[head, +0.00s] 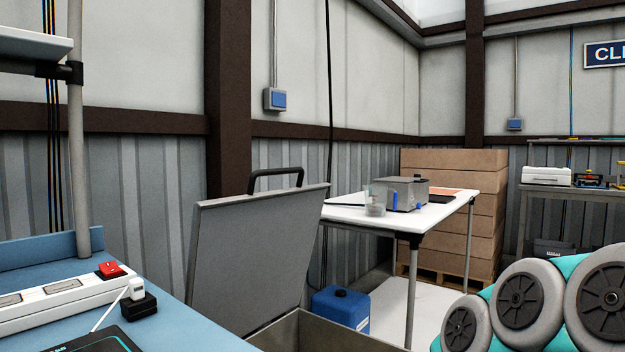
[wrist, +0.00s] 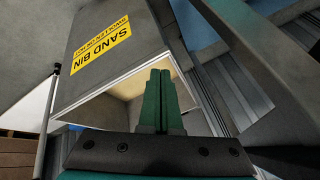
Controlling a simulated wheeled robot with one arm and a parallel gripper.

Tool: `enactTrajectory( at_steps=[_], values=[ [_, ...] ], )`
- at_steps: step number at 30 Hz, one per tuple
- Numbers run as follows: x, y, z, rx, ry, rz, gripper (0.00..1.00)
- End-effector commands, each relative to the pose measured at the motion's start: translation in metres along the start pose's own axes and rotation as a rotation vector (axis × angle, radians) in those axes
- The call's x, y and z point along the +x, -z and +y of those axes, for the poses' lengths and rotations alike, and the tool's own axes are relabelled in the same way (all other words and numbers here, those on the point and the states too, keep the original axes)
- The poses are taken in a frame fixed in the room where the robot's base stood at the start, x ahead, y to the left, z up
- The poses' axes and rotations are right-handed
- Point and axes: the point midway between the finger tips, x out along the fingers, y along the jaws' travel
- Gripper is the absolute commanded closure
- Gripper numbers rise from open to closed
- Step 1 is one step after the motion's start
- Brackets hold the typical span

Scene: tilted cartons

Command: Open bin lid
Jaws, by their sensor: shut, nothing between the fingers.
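The bin lid (head: 255,250) is a grey panel with a black handle (head: 276,175) along its top edge. It stands raised and steeply tilted in the head view. The bin body (head: 325,335) shows below it, with only its upper rim and a bit of its inside in view. In the wrist view the grey bin front (wrist: 105,30) carries a yellow "SAND BIN" label (wrist: 101,46), and the pale inside of the bin (wrist: 130,103) is uncovered. My gripper (wrist: 159,72) has green fingers pressed together and empty, in front of the bin opening. Whether they touch the bin is unclear.
A blue workbench (head: 165,325) with a power strip (head: 65,305) is close at left. A white table (head: 440,205) with a grey box stands behind the bin, near a blue canister (head: 341,308). Stacked cartons (head: 455,205) are at the back. My arm fills the lower right.

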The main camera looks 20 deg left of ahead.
Motion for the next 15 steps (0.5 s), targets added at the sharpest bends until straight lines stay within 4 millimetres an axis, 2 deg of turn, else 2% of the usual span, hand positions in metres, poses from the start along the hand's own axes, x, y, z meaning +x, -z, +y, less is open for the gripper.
enactTrajectory(
  at_steps=[5, 8, 9, 12, 15],
  values=[
    [-0.019, 0.077, -0.03, -0.159, 0.118, 0.174, 1.0],
    [-0.042, 0.131, -0.049, -0.265, 0.196, 0.315, 1.0],
    [-0.054, 0.153, -0.055, -0.305, 0.225, 0.379, 1.0],
    [-0.084, 0.203, -0.065, -0.39, 0.287, 0.536, 1.0],
    [-0.116, 0.247, -0.065, -0.455, 0.328, 0.696, 1.0]
  ],
)
